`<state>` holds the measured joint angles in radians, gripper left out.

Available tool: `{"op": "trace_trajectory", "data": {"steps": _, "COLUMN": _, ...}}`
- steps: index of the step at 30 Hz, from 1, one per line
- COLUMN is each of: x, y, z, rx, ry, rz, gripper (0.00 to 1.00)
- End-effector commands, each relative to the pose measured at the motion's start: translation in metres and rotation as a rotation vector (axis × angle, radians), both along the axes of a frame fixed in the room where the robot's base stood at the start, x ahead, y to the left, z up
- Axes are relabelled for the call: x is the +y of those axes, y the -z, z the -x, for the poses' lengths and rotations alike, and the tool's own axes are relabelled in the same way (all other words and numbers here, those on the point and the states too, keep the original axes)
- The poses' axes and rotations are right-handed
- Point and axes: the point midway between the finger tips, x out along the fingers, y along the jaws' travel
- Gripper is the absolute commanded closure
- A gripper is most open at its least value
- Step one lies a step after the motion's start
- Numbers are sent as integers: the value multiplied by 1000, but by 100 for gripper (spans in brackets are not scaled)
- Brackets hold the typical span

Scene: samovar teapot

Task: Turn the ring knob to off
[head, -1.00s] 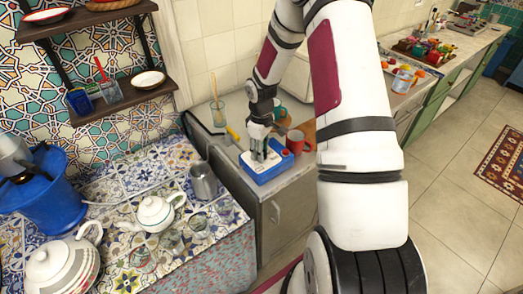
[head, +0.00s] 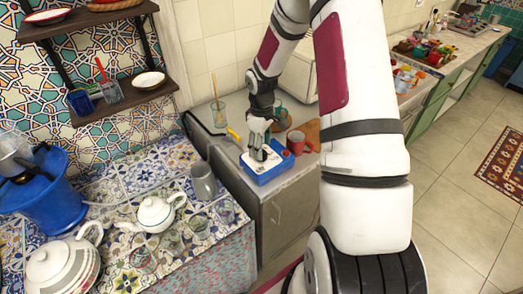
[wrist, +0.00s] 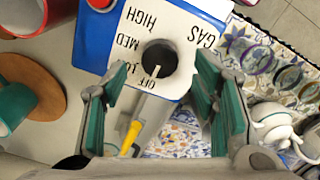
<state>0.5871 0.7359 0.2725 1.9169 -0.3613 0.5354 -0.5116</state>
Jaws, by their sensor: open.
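The black round knob (wrist: 160,58) sits on the white label face of a blue box (head: 266,174). The box (wrist: 92,38) also shows in the wrist view. The label reads HIGH, MED, a partly covered LO, OFF and GAS. A white mark on the knob's lower edge points down towards OFF; whether it lines up exactly is hard to tell. My gripper (wrist: 162,78) is open, with green-padded fingers apart on the left and right, below and around the knob's lower side. In the head view my gripper (head: 258,148) is over the box and mostly hides the knob.
A red mug (head: 296,142) stands right beside the box. A glass (head: 219,113) and a yellow-handled tool (head: 233,133) lie behind and left. A grey mug (head: 203,181) and white teapot (head: 155,213) stand on the tiled counter. Shelves (head: 115,97) are on the left wall.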

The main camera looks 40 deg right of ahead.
Motion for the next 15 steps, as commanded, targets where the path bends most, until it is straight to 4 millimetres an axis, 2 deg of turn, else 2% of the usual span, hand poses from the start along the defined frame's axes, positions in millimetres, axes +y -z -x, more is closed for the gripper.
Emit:
{"op": "trace_trajectory", "data": {"steps": 3, "x": -1, "y": -27, "z": -1, "rx": -4, "ry": 2, "rz": 3, "gripper": 46}}
{"op": "trace_trajectory", "data": {"steps": 9, "x": 0, "y": -65, "z": -1, "rx": -4, "ry": 1, "rz": 1, "gripper": 46}}
{"op": "trace_trajectory", "data": {"steps": 15, "x": 0, "y": -87, "z": 0, "rx": -1, "ry": 1, "rz": 0, "gripper": 46}}
